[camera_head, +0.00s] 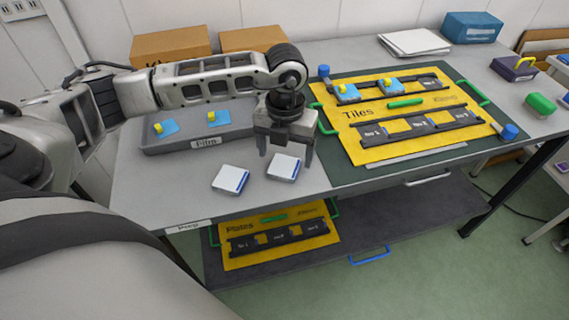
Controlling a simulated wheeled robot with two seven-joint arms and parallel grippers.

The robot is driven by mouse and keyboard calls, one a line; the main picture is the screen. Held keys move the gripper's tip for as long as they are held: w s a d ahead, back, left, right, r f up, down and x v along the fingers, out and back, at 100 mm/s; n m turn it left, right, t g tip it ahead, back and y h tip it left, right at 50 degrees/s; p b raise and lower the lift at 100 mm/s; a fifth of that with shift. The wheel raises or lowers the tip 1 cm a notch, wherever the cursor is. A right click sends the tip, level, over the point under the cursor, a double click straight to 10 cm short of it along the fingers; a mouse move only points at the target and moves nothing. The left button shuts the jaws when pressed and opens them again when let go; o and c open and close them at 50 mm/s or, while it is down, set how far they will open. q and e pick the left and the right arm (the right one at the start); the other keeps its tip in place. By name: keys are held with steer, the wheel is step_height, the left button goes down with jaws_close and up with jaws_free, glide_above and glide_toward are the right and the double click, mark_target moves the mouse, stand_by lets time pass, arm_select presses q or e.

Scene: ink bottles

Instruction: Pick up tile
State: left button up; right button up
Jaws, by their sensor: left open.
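Two white square tiles with blue edges lie on the grey table: a left tile (230,179) and a right tile (283,168). My left gripper (286,155) points down with its fingers apart, just behind and above the right tile; the fingers hold nothing that I can see. The exact height of the fingertips over the table is hard to tell. A yellow board (365,153) marked "Tiles" lies to the right on a dark green mat, with dark slotted rails. My right gripper is not in view.
A grey tray (180,145) holding blue pieces with yellow knobs stands left of the gripper. Cardboard boxes (170,46) stand at the back. A lower shelf holds a yellow "Plates" board (275,252). Bare table surrounds the white tiles.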

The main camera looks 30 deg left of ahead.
arm_select(q)
steer(key=shift+f, duration=1.2)
steer(key=c, duration=1.1)
steer(key=shift+r, duration=0.1)
